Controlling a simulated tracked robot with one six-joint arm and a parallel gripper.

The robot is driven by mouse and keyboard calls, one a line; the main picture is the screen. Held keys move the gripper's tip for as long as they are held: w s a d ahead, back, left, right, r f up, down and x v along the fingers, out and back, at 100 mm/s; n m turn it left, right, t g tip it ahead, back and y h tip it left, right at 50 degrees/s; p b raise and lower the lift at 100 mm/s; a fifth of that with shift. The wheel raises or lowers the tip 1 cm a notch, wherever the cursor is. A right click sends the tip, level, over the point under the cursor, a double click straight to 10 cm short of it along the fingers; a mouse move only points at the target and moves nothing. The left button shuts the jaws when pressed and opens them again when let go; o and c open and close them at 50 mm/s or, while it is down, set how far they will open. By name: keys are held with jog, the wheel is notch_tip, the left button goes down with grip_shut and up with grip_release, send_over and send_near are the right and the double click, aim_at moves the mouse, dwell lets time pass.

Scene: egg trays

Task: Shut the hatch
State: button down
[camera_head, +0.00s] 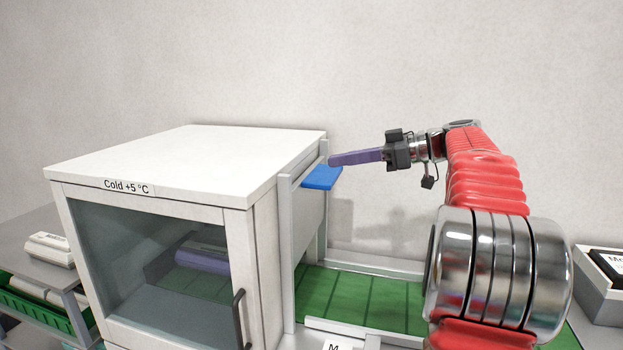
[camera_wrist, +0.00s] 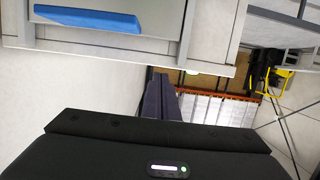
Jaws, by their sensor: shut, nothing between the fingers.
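The hatch (camera_head: 309,222) is a pale panel between two upright rails on the right side of the white cold box. A blue handle (camera_head: 320,178) sticks out from it; it also shows at the upper left of the wrist view (camera_wrist: 85,18). The panel's lower edge appears close above the green strip; I cannot tell how far the hatch is open. My gripper (camera_head: 333,160) has long purple fingers, shut and empty. In the wrist view the fingers (camera_wrist: 162,82) lie right of the handle.
The cold box (camera_head: 190,165) has a glass front door with a dark handle (camera_head: 240,318). A green sectioned strip (camera_head: 365,298) runs right from below the hatch. A grey bin (camera_head: 600,290) stands far right, and a shelf with pale cartons (camera_head: 50,248) is at left.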

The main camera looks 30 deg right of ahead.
aim_at(302, 183)
jog(key=x, duration=1)
notch_tip(302, 183, down, 4)
